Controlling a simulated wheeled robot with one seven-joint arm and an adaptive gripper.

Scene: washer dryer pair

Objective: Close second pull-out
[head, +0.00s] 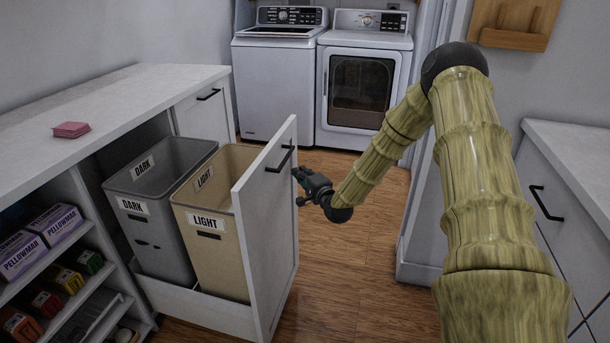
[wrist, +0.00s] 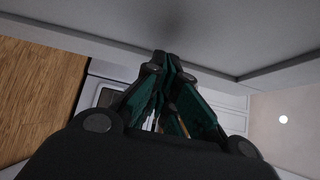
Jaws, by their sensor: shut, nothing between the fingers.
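The pull-out (head: 266,232) stands well out from the counter on the left, with its white front panel facing right and a black handle (head: 281,158) near its top. It holds a grey bin marked DARK (head: 150,241) and a tan bin marked LIGHT (head: 210,262). My gripper (head: 299,173) is shut and empty, at the outer face of the front panel, just right of and slightly below the handle. In the wrist view my gripper's fingertips (wrist: 160,58) meet close to a grey-white panel surface. I cannot tell whether they touch it.
The counter (head: 110,105) carries a pink stack (head: 71,130). Open shelves (head: 68,265) with boxes are at lower left. A washer (head: 278,85) and dryer (head: 363,85) stand at the back. Wood floor (head: 345,260) is clear right of the pull-out. Another cabinet (head: 560,215) stands at right.

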